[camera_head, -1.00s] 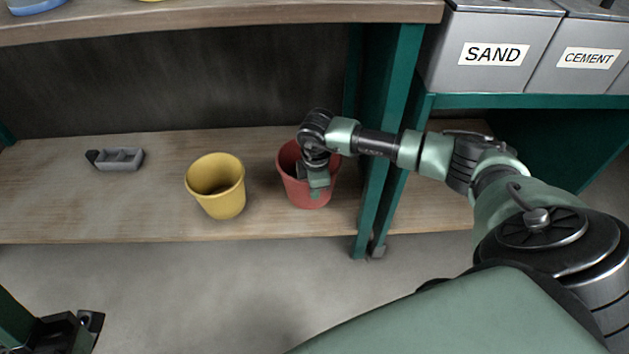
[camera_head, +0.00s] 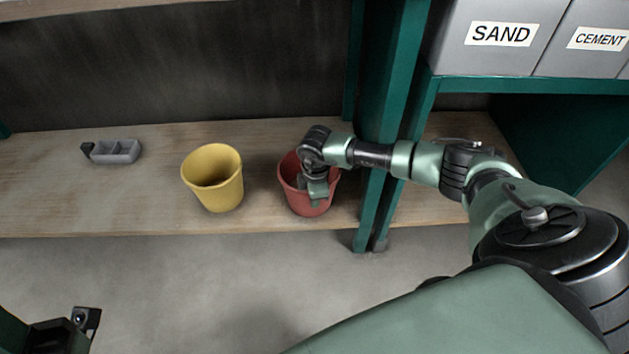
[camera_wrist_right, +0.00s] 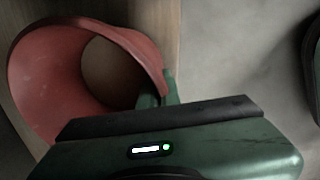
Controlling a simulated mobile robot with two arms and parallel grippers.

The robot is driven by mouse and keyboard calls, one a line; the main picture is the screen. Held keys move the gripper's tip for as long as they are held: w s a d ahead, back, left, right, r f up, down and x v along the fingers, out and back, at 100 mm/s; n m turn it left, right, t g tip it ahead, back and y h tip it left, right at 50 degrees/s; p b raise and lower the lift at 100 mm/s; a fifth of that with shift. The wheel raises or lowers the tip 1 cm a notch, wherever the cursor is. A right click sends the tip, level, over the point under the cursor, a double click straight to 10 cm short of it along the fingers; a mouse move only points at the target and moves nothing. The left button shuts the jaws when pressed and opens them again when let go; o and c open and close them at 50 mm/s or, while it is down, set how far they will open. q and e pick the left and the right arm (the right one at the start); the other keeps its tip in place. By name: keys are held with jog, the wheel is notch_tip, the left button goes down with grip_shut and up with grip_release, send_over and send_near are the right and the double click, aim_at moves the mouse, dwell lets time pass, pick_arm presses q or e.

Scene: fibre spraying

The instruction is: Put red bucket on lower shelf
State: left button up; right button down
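The red bucket (camera_head: 291,180) is upright at the right end of the lower shelf (camera_head: 110,205), close to the green post. I cannot tell whether its base touches the wood. My right gripper (camera_head: 318,190) is at its front rim, with one finger outside the wall. In the right wrist view, the red bucket (camera_wrist_right: 45,75) fills the upper left, and the two green fingers of the right gripper (camera_wrist_right: 158,92) close on its rim. My left gripper (camera_head: 86,320) shows partly at the bottom left, apart from everything; its fingers are unclear.
A yellow bucket (camera_head: 215,180) stands left of the red one with a small gap. The green post (camera_head: 385,130) is just right of the red bucket. Bins marked SAND (camera_head: 495,55) and CEMENT (camera_head: 590,50) stand upper right.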

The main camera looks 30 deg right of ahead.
jog(key=shift+w, duration=0.1)
jog(key=c, duration=1.6)
grip_release()
jog(key=shift+c, duration=0.2)
